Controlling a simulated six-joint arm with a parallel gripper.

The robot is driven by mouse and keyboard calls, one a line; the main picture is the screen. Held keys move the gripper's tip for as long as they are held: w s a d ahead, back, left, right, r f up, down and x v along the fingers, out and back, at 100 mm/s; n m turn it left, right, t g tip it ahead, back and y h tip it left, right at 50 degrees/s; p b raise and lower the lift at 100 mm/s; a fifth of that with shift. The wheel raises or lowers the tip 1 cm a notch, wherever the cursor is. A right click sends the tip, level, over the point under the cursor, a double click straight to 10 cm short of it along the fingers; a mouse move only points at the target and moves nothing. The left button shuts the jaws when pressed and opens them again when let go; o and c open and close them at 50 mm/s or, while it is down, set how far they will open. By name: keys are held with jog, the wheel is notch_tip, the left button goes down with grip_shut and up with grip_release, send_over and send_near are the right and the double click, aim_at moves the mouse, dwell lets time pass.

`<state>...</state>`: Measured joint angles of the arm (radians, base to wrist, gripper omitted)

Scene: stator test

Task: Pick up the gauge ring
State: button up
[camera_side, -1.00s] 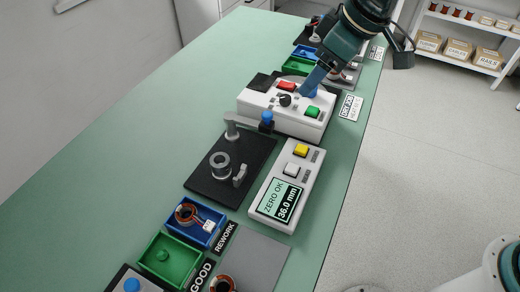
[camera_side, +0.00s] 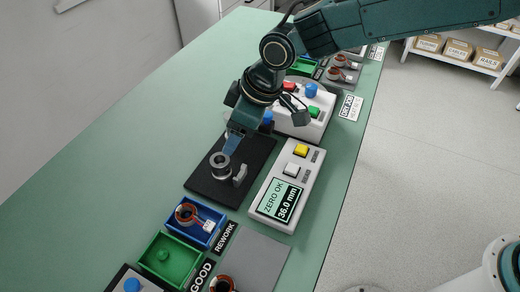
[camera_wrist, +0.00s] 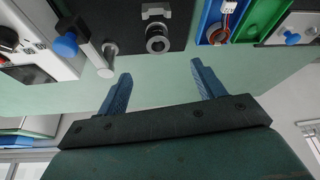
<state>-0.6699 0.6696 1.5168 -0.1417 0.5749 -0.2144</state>
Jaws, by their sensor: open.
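The gauge ring (camera_side: 220,165) is a grey metal ring on the black base plate (camera_side: 204,189) in the side view. It also shows in the wrist view (camera_wrist: 158,44), on the black plate near the top. My gripper (camera_side: 230,146) hangs over the plate, just behind and above the ring, and partly covers the plate's far side. In the wrist view my gripper (camera_wrist: 160,72) has its two blue fingers wide apart with nothing between them. The ring appears beyond the fingertips, apart from them.
A grey bracket (camera_side: 240,176) stands beside the ring. A post with a blue knob (camera_wrist: 66,45) stands at the plate's edge. The readout box (camera_side: 287,185) shows ZERO OK, 36.0 mm. Blue (camera_side: 208,239) and green (camera_side: 152,272) bins are in front. Green table is clear at left.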

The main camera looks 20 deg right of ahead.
send_over(219, 165)
jog(key=s+d, duration=0.2)
jog(key=shift+w+f, duration=0.1)
jog(key=shift+f, duration=3.75)
jog(key=shift+d+x, duration=0.15)
jog(key=shift+x, duration=1.15)
jog(key=shift+d+x, duration=0.15)
jog(key=shift+x, duration=1.1)
jog(key=shift+f, duration=0.1)
jog(key=shift+a, duration=0.1)
jog(key=c, duration=1.4)
jog(key=shift+w+r, duration=0.1)
jog(key=shift+r, duration=0.15)
notch_tip(219, 165, up, 20)
jog(key=shift+f, duration=0.15)
